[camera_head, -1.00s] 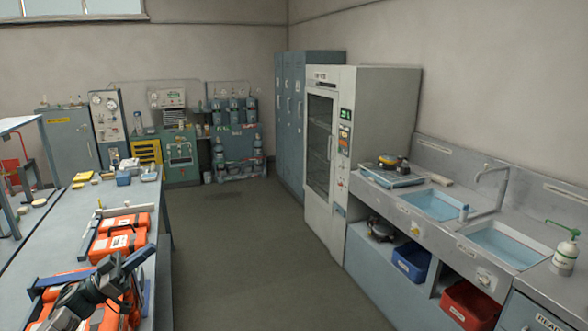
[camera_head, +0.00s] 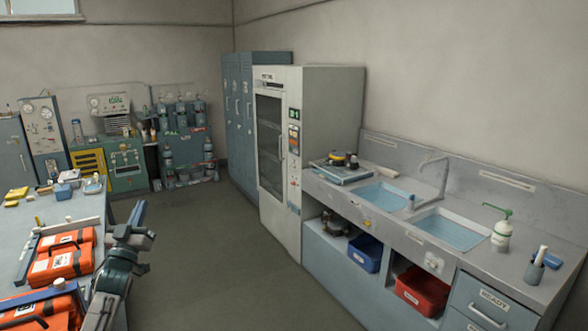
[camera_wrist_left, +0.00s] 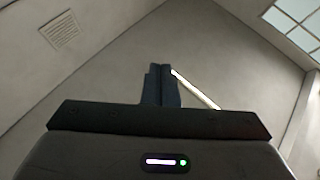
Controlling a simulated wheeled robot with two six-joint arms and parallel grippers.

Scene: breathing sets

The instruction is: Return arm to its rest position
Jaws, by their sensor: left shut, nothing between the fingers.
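My left gripper (camera_head: 138,214) is at the right edge of the workbench in the head view, with its dark fingers pointing upward. It is empty. In the left wrist view its two fingers (camera_wrist_left: 160,86) are shut together, with only wall and ceiling beyond them. My left arm rises from the lower left, beside the orange cases (camera_head: 62,266) on the bench. My right gripper is not in view.
The workbench (camera_head: 88,207) at left holds orange cases in racks. Sinks (camera_head: 452,229), a blue bin (camera_head: 365,252) and a red bin (camera_head: 421,290) line the right wall. A glass-door cabinet (camera_head: 270,150) stands at the back. The floor between is clear.

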